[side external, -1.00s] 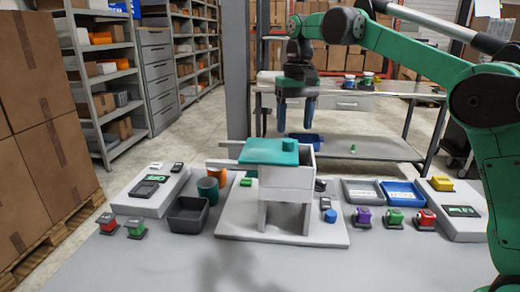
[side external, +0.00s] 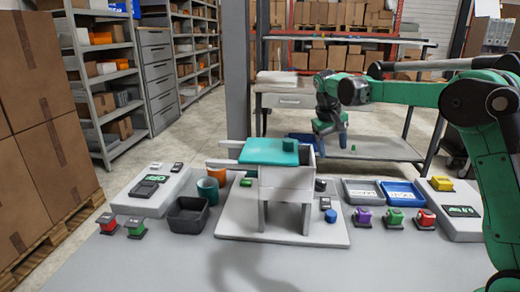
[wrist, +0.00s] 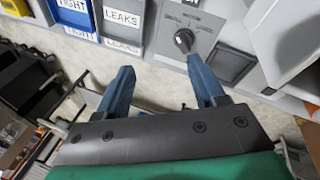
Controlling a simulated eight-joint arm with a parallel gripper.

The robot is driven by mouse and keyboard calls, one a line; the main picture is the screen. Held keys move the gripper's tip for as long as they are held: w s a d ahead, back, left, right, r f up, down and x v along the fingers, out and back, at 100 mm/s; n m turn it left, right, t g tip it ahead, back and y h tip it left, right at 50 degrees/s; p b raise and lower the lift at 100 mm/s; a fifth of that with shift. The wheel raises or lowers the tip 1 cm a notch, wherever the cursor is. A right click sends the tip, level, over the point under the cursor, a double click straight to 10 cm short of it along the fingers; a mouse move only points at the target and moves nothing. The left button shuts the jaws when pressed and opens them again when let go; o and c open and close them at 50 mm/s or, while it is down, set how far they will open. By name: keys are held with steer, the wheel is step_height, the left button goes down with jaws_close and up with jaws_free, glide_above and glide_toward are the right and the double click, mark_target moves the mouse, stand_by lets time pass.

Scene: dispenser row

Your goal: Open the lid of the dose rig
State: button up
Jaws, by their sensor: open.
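The dose rig (side external: 285,180) is a white box on legs, standing on a pale base plate in the middle of the side view. Its teal lid (side external: 262,152) lies flat across the top, with a round teal knob (side external: 289,145) on it. My gripper (side external: 331,150), with blue fingers, is open and empty to the right of the lid, beyond the rig, pointing down. In the wrist view my gripper (wrist: 160,65) shows its fingers wide apart with nothing between them. The lid is not recognisable in the wrist view.
A grey tray (side external: 346,190) and a blue tray (side external: 425,192) stand right of the rig; the wrist view shows trays labelled TIGHT and LEAKS. A black dial (wrist: 183,40) is ahead of my fingers. A dark bin (side external: 174,217) stands left.

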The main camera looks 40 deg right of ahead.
steer(key=f+m+y, duration=0.1)
steer(key=f, duration=0.3)
steer(key=s+a+f+m+y, duration=0.1)
steer(key=f+m, duration=0.1)
steer(key=f, duration=0.2)
steer(key=s+a+f+m+y, duration=0.1)
steer(key=f, duration=0.3)
steer(key=shift+s+a+f, duration=0.1)
steer(key=shift+a+f, duration=0.1)
steer(key=shift+f, duration=0.05)
steer(key=shift+s+a+f+m+t, duration=0.1)
steer(key=shift+a+m+t, duration=0.1)
steer(key=shift+m+t, duration=0.1)
steer(key=shift+m+t+y, duration=0.4)
steer(key=shift+t, duration=0.5)
steer(key=w+r, duration=0.1)
steer(key=r, duration=0.1)
steer(key=w+r, duration=0.2)
steer(key=w+d+r, duration=0.1)
steer(key=r, duration=0.1)
steer(key=shift+w+d+r, duration=0.1)
steer(key=shift+w, duration=0.2)
step_height(320, 180, up, 6)
steer(key=w+a, duration=0.2)
step_height(320, 180, up, 11)
steer(key=n+g, duration=0.2)
steer(key=n, duration=0.4)
glide_above(288, 140)
steer(key=shift+r, duration=0.15)
steer(key=shift+f, duration=2.75)
